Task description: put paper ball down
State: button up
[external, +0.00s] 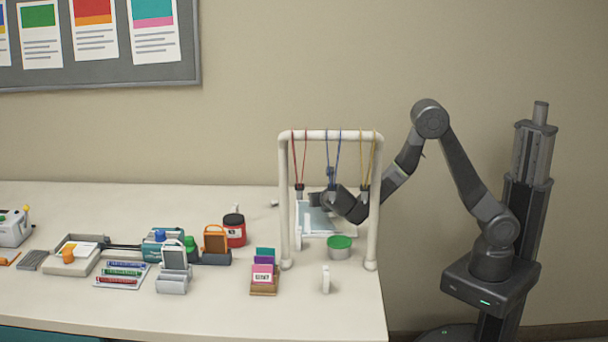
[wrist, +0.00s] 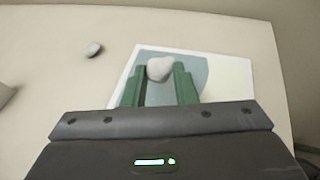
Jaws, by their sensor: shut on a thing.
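My gripper (wrist: 160,78) has green fingers shut on a crumpled whitish paper ball (wrist: 160,68) in the wrist view. The ball is held at the fingertips, over a white-edged sheet with pale teal areas (wrist: 215,65). I cannot tell how high above the sheet it is. In the external view my gripper (external: 330,200) reaches behind the white hanging frame, and the held ball cannot be made out there. A second whitish lump (wrist: 93,49) lies on the table left of the sheet in the wrist view; it also shows in the external view (external: 274,204).
The white frame (external: 330,135) with red, blue and yellow hanging cords stands around my forearm's reach. A green-lidded tin (external: 339,246), card holder (external: 264,275) and red jar (external: 234,231) stand nearby. The table (external: 220,310) is clear at the front.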

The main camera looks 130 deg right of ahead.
aim_at(319, 215)
jog(key=shift+f, duration=2.15)
jog(key=o, duration=0.9)
jog(key=shift+b, duration=0.3)
jog(key=shift+r, duration=0.3)
jog(key=v, duration=0.7)
jog(key=shift+w+a, duration=0.15)
jog(key=shift+a, duration=0.05)
